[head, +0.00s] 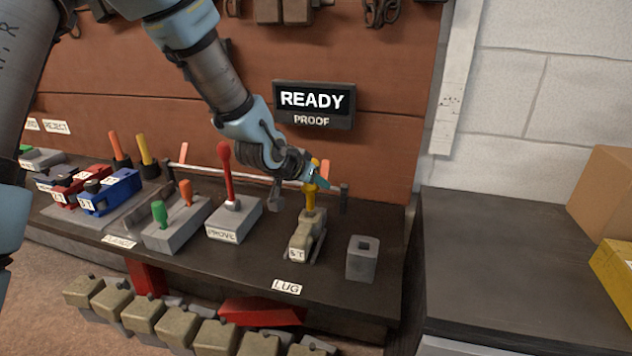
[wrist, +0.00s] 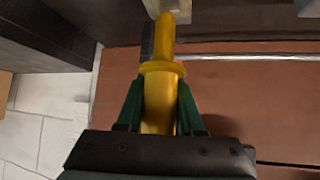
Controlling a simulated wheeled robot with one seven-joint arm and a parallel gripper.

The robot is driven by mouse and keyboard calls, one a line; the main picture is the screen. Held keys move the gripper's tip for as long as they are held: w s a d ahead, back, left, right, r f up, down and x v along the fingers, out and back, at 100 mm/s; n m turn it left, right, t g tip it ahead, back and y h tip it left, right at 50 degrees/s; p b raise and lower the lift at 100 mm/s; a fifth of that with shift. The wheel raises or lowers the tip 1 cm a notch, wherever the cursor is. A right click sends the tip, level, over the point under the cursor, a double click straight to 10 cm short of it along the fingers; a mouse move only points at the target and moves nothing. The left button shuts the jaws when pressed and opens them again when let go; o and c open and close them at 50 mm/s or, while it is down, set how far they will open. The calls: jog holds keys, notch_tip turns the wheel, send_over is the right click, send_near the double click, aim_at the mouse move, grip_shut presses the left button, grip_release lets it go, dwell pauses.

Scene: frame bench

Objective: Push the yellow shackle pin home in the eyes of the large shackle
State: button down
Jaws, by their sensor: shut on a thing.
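The yellow shackle pin (head: 310,197) is upright in my gripper (head: 317,181), above the bench's right part. In the wrist view my gripper (wrist: 160,95) has its two green fingers closed on either side of the pin (wrist: 162,68), just behind its collar. The pin's narrower shank points away from the gripper. The large shackle (head: 307,238), a grey-tan piece tagged 5 T, stands directly below the pin. The pin's lower end meets or overlaps the shackle's top in the head view. I cannot tell how deep it sits in the eyes.
A grey block with a square hole (head: 361,259) stands right of the shackle. A red-handled lever (head: 226,178) on a grey base stands to its left. Green and orange handles (head: 172,207) stand farther left. A READY sign (head: 313,102) hangs behind. The bench front by the LUG label is clear.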

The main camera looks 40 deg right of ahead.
jog(key=shift+f+b, duration=2.95)
jog(key=shift+f, duration=0.5)
jog(key=shift+c, duration=2.3)
grip_release()
jog(key=v, duration=1.1)
jog(key=shift+w, duration=0.1)
